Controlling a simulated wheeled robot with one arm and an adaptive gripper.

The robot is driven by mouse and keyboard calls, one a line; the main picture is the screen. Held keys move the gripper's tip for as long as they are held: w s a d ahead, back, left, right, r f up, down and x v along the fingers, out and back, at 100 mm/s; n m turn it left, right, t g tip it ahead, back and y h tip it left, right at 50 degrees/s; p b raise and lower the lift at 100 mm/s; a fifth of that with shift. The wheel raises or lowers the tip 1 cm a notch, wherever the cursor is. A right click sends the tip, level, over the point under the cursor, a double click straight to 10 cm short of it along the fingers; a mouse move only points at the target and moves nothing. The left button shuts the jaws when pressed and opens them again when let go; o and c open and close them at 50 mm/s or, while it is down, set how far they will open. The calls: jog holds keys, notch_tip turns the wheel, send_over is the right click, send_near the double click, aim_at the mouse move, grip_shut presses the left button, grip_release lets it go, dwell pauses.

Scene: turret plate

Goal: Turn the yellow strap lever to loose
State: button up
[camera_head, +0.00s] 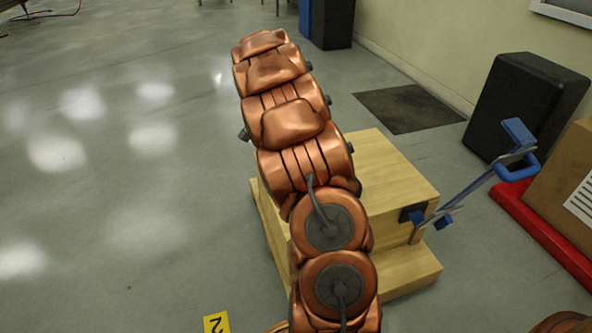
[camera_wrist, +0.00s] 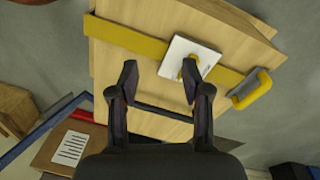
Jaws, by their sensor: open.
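In the wrist view, a yellow strap (camera_wrist: 140,42) runs across a pale wooden box (camera_wrist: 155,98). A white plate (camera_wrist: 184,48) sits on the strap, with a small yellow lever (camera_wrist: 189,72) on it. The right fingertip overlaps the lever in the picture and hides part of it; I cannot tell whether they touch. A yellow loop handle (camera_wrist: 252,90) stands at the box's right edge. My gripper (camera_wrist: 160,78) is open, and nothing shows between its fingers. In the head view, my arm hides part of the wooden box (camera_head: 385,165), and neither the strap nor the gripper shows.
In the head view, a blue handle (camera_head: 516,172) sticks out right of the box. Beyond it are a cardboard box (camera_head: 565,185), a red base (camera_head: 540,232) and a black case (camera_head: 525,105). A yellow floor marker (camera_head: 216,323) lies at the front. The floor at left is clear.

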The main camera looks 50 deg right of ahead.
jog(key=w+d+f+m, duration=0.1)
jog(key=d+f, duration=0.1)
jog(key=d, duration=0.1)
jog(key=w+d+f+m, duration=0.1)
jog(key=d+f, duration=0.1)
jog(key=d, duration=0.1)
jog(key=w+d+f+m+t, duration=0.1)
jog(key=d+f+m, duration=0.1)
jog(key=d, duration=0.2)
jog(key=shift+d+f, duration=0.35)
jog(key=shift+f+b, duration=1.1)
jog(key=shift+f, duration=2.7)
jog(key=shift+w, duration=0.1)
grip_shut()
